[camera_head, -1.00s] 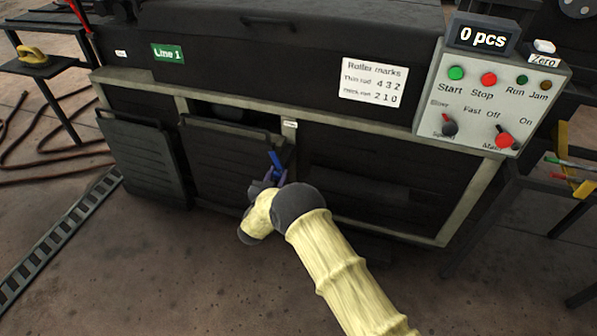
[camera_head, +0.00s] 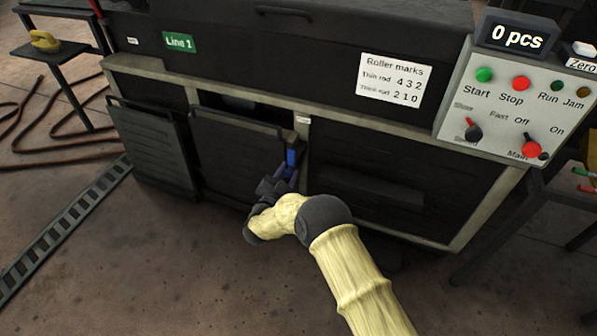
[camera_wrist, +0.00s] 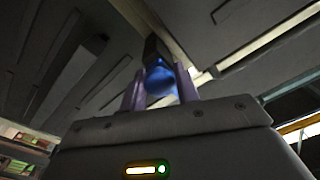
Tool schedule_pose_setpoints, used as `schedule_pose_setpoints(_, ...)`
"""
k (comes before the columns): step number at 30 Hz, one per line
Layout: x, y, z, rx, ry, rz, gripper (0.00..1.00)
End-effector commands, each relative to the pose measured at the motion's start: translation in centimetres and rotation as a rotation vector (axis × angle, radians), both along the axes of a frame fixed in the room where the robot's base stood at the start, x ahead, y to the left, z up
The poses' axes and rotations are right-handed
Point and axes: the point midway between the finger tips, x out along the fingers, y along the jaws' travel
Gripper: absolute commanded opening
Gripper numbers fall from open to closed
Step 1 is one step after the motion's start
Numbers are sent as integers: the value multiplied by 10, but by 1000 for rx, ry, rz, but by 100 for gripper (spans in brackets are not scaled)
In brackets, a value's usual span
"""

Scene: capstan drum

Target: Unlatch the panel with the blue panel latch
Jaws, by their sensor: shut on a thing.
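The blue panel latch (camera_head: 291,157) is at the right edge of the dark middle panel (camera_head: 235,155), beside the pale frame post. It stands nearly upright in the head view. My gripper (camera_head: 289,174) is at the latch, shut on it. In the wrist view the rounded blue latch (camera_wrist: 161,79) sits between the two purple fingers (camera_wrist: 160,88), which hide its sides. A dark gap shows above the middle panel's top edge. The fingers' exact contact is too small to see in the head view.
A similar dark panel (camera_head: 150,145) stands to the left, and a dark panel with a ledge (camera_head: 370,185) to the right. The control box (camera_head: 508,105) is at the upper right. A ladder-like rail (camera_head: 70,225) lies at the left. The floor in front is mostly clear.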

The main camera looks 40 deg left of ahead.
Motion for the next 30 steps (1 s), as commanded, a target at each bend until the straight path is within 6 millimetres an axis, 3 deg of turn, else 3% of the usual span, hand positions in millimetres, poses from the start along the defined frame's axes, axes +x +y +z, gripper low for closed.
schedule_pose_setpoints(14,-3,3,4,21,1,3,0)
schedule_pose_setpoints(15,-2,3,4,20,2,2,39)
schedule_pose_setpoints(17,-2,3,3,20,1,2,49)
schedule_pose_setpoints(30,-12,-1,2,11,4,3,49)
